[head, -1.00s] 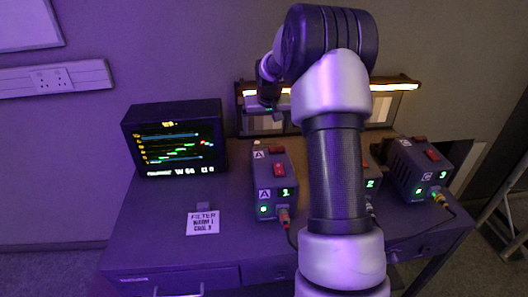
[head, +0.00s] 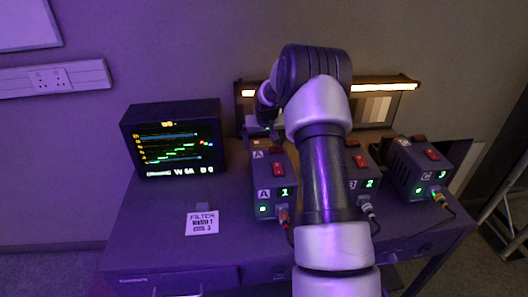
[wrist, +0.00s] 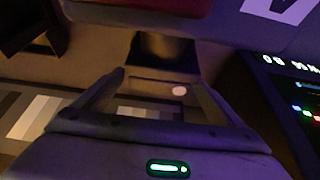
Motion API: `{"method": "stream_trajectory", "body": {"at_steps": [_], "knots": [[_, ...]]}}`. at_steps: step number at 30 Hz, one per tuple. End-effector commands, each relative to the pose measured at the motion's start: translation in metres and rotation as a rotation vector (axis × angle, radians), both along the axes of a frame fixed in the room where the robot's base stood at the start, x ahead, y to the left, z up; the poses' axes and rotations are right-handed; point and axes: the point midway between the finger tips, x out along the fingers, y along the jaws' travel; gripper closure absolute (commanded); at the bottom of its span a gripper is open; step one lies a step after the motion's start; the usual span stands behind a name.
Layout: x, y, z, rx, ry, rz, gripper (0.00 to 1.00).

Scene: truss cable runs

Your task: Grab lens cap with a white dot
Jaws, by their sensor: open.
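A small pale round dot (wrist: 179,90) shows between the fingers in the wrist view, on a dim brownish surface. The outline of the lens cap around it is too dark to make out. My gripper (wrist: 160,88) is open, with a finger on each side of the dot and nothing visibly held. In the head view my gripper (head: 262,132) is low behind box A, near the back of the desk. The head view does not show the lens cap clearly; box A and my arm cover part of that area.
Box A (head: 273,186) stands just in front of my gripper, with a red switch on top. Box C (head: 420,168) and a partly covered box B stand to the right, with cables in front. A monitor (head: 175,140) is at the left. Striped charts and a lit bar stand behind.

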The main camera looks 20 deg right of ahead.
Motion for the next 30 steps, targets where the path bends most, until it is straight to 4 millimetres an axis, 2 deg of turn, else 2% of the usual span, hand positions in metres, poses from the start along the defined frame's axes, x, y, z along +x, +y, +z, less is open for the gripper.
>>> {"method": "stream_trajectory", "body": {"at_steps": [1, 2, 9, 16, 20, 23, 30], "knots": [[0.0, 0.0, 0.0, 0.0, 0.0, 0.0, 0.09], [0.0, 0.0, 0.0, 0.0, 0.0, 0.0, 0.14], [0.0, 0.0, 0.0, 0.0, 0.001, 0.0, 0.55], [0.0, 0.0, 0.001, 0.0, 0.0, 0.0, 0.56], [0.0, 0.0, 0.011, -0.002, -0.001, 0.001, 0.56], [0.001, 0.0, 0.03, -0.003, -0.004, 0.001, 0.56], [0.001, 0.0, 0.095, -0.003, -0.005, 0.001, 0.56]]}}
